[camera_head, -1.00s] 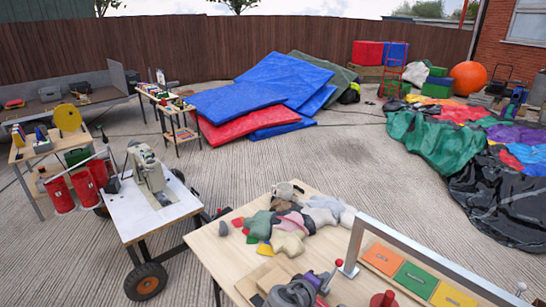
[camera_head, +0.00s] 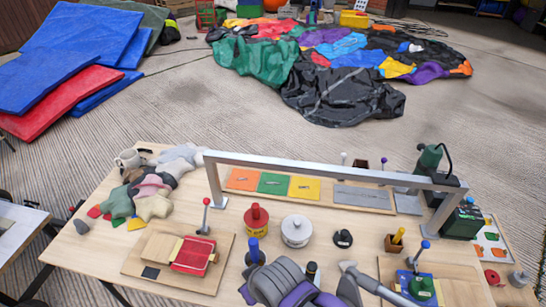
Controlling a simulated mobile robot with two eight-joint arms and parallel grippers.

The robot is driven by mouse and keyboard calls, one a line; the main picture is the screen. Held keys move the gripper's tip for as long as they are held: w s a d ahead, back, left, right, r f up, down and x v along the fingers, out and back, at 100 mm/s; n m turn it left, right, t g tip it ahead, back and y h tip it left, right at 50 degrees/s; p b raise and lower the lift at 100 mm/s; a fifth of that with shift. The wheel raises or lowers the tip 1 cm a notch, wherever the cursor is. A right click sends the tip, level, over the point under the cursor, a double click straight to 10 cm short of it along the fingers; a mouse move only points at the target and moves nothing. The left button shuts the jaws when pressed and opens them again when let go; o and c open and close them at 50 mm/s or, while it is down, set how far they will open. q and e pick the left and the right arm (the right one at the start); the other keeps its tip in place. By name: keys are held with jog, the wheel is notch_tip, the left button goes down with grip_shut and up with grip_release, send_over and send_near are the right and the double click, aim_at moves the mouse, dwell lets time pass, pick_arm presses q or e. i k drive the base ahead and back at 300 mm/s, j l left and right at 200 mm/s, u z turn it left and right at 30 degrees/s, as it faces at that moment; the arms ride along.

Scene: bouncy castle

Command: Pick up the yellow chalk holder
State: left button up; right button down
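A small yellow upright piece (camera_head: 398,236) stands in a little brown wooden box (camera_head: 394,246) on the right half of the workbench (camera_head: 330,232). It may be the yellow chalk holder, but it is too small to be sure. A grey and purple jointed part (camera_head: 279,284) at the bottom centre looks like mine. I make out no gripper fingers in the head view.
A grey metal bar (camera_head: 330,168) spans the bench behind the box. A red pot (camera_head: 256,217), a white pot (camera_head: 296,231) and a black stand (camera_head: 342,238) are to its left. A blue-knobbed lever (camera_head: 423,252) rises close to its right.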

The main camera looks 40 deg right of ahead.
aim_at(401, 231)
jog(key=z, duration=0.9)
jog(key=l+z, duration=0.1)
jog(key=z, duration=1.25)
jog(key=i+z, duration=0.1)
jog(key=z, duration=0.35)
jog(key=u, duration=2.4)
jog(key=z, duration=2.45)
